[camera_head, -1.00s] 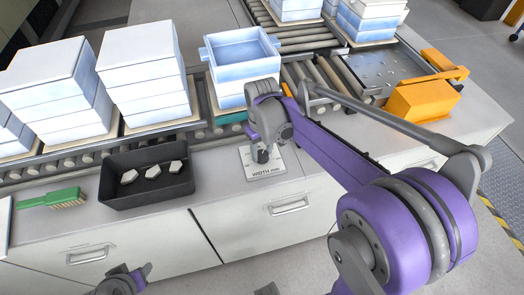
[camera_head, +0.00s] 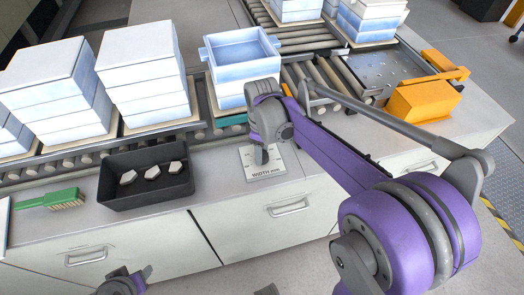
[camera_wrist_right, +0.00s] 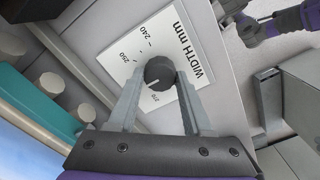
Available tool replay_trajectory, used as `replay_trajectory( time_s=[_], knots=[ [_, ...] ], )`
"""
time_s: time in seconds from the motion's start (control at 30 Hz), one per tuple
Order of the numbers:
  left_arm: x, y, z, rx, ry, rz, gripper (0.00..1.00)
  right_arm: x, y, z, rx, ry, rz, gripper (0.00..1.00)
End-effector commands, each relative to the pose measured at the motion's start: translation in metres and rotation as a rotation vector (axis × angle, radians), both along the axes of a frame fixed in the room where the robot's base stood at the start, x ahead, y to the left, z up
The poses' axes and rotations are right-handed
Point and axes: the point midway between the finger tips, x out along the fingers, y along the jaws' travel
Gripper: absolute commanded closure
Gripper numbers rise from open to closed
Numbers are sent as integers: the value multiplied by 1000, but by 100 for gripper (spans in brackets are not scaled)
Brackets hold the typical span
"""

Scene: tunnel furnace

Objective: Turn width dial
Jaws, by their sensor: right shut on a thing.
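The width dial is a dark round knob (camera_wrist_right: 159,73) on a white plate marked "WIDTH mm" (camera_wrist_right: 138,42), seen in the right wrist view. A white line on the knob points toward the lower left, on the gripper's side of the scale. My right gripper (camera_wrist_right: 157,80) is shut on the knob, one finger on each side. In the head view the plate (camera_head: 284,164) lies on the counter, and my right gripper (camera_head: 262,155) reaches down over it and hides the knob. My left gripper (camera_head: 135,277) is low at the left, away from the dial; its jaw opening is unclear.
A black tray (camera_head: 120,190) with several pale pieces and a green brush (camera_head: 45,199) lie left of the dial. A roller conveyor with stacked white-blue boxes (camera_head: 145,75) runs behind it. An orange block (camera_head: 423,99) stands at the right.

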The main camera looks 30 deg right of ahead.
Motion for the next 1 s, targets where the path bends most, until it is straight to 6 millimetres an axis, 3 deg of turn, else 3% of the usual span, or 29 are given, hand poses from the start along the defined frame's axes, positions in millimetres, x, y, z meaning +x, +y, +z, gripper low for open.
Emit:
replay_trajectory(
  time_s=[0.43,0.47,0.6,1.0],
  knots=[
    [0,0,0,0,0,0,50,1,0,1,-1,-2,8,100],
    [0,0,0,0,0,0,50,1,0,1,-1,-2,8,45],
    [0,0,0,0,0,0,50,1,0,1,0,-1,7,20],
    [0,0,1,0,-1,0,50,0,0,9,0,0,7,20]
  ],
)
